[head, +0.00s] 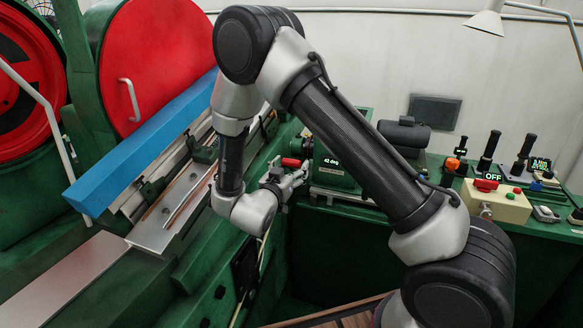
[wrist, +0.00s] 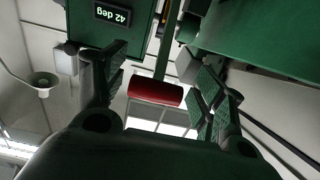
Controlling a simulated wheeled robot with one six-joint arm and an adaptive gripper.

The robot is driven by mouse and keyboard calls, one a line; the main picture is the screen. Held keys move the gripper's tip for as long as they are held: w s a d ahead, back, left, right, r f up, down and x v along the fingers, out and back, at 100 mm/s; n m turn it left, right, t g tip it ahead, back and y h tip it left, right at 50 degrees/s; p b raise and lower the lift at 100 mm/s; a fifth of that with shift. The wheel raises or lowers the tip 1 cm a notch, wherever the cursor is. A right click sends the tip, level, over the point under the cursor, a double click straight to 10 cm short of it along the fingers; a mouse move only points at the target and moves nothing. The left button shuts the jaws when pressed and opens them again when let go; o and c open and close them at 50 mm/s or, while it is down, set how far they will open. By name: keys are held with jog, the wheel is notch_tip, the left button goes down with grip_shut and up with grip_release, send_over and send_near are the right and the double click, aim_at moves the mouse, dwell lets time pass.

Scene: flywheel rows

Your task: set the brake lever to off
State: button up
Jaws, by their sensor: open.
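A lever with a red grip (head: 291,162) stands beside a green box (head: 332,178) whose display reads "42 deg". In the wrist view the red grip (wrist: 155,91) hangs from a thin green bar, with the display (wrist: 112,14) upside down. My gripper (head: 288,178) is open close to the lever. In the wrist view my gripper (wrist: 160,75) has its two fingers apart, one on each side of the grip, with visible gaps. No contact shows. No label on the lever is readable.
A beige box (head: 495,204) with a red button and an "OFF" display sits on the right bench, among several black-handled levers (head: 488,150). A blue beam (head: 145,145) and large red wheels (head: 160,60) stand at left. Green machine surfaces lie close around my gripper.

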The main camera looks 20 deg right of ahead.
jog(key=shift+w+d, duration=0.35)
jog(key=shift+w, duration=0.1)
jog(key=shift+c, duration=0.4)
jog(key=c, duration=1.3)
jog(key=shift+w+d+r+g+y, duration=0.35)
jog(key=shift+w+r+g, duration=0.1)
jog(key=shift+r, duration=0.15)
jog(key=shift+c, duration=0.2)
jog(key=w+d+r+g+y, duration=0.1)
jog(key=w+d+r+g, duration=0.1)
jog(key=shift+w+r+y, duration=0.15)
jog(key=shift+w+y, duration=0.2)
jog(key=shift+w, duration=0.05)
jog(key=shift+g, duration=0.25)
jog(key=shift+w+d+r, duration=0.25)
jog(key=shift+w+d, duration=0.55)
jog(key=shift+w, duration=0.35)
jog(key=shift+w+d+r, duration=0.25)
jog(key=shift+w+d, duration=0.55)
jog(key=shift+w, duration=0.3)
jog(key=o, duration=1.4)
